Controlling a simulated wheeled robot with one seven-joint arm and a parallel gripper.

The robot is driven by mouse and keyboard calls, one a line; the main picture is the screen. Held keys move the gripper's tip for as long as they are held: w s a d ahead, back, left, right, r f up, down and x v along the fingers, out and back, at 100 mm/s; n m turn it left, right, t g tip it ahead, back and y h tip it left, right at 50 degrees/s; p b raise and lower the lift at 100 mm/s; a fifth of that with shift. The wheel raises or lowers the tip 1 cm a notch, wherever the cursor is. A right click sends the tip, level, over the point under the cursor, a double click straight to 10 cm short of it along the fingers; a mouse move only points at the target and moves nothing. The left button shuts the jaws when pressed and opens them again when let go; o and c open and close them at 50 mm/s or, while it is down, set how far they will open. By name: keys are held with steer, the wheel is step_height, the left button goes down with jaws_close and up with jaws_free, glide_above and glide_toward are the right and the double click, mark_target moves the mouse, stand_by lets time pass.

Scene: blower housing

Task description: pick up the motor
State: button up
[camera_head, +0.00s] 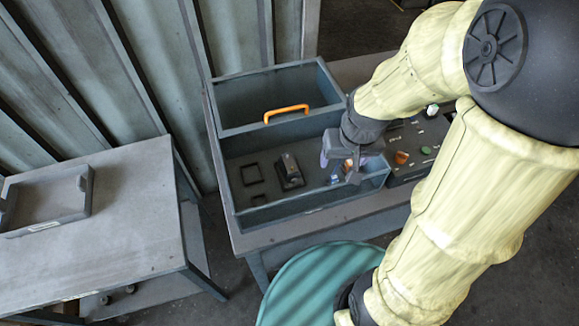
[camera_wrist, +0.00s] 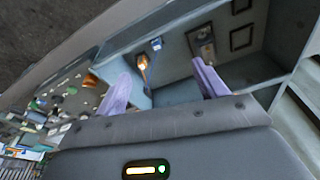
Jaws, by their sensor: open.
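My gripper (camera_head: 340,168) is low over the right part of an open grey bin (camera_head: 225,185). In the wrist view its two purple fingers (camera_wrist: 163,82) are spread apart with nothing held between them. A small copper-coloured part (camera_wrist: 142,64) lies in the bin beyond the fingertips, closer to the left finger. It looks like the motor, but I cannot be sure. In the head view the gripper partly hides that spot. A small blue part (camera_wrist: 156,43) lies just beyond it. A dark block-shaped part (camera_head: 290,172) sits left of the gripper in the bin.
Two dark square frames (camera_head: 251,174) lie at the bin's left. A dark panel with coloured parts (camera_head: 427,151) stands right of the bin. A side table (camera_head: 130,215) holds a grey tray (camera_head: 48,216).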

steer(key=w+a+n+p, duration=0.1)
steer(key=w+a+p, duration=0.1)
steer(key=w+a, duration=0.2)
steer(key=n+g+p, duration=0.1)
steer(key=n+p, duration=0.1)
steer(key=p, duration=0.1)
glide_above(290, 164)
steer(key=s, duration=0.2)
steer(key=f, duration=0.1)
steer(key=shift+d+f+b, duration=0.1)
steer(key=shift+d+b, duration=0.2)
steer(key=shift+d, duration=0.1)
steer(key=f, duration=0.4)
steer(key=w+f+p, duration=0.1)
steer(key=f, duration=0.3)
steer(key=f+p, duration=0.1)
steer(key=f, duration=0.3)
steer(key=shift+w+a, duration=0.2)
steer(key=shift+w, duration=0.05)
steer(key=shift+f, duration=0.1)
steer(key=shift+w+a+f+p, duration=0.1)
steer(key=shift+f+p, duration=0.4)
steer(key=shift+f, duration=0.1)
steer(key=shift+w+a+f+p, duration=0.1)
steer(key=shift+f+p, duration=0.35)
steer(key=shift+f, duration=0.15)
steer(key=shift+w+f+p, duration=0.2)
steer(key=shift+f+p, duration=0.15)
steer(key=shift+f, duration=1)
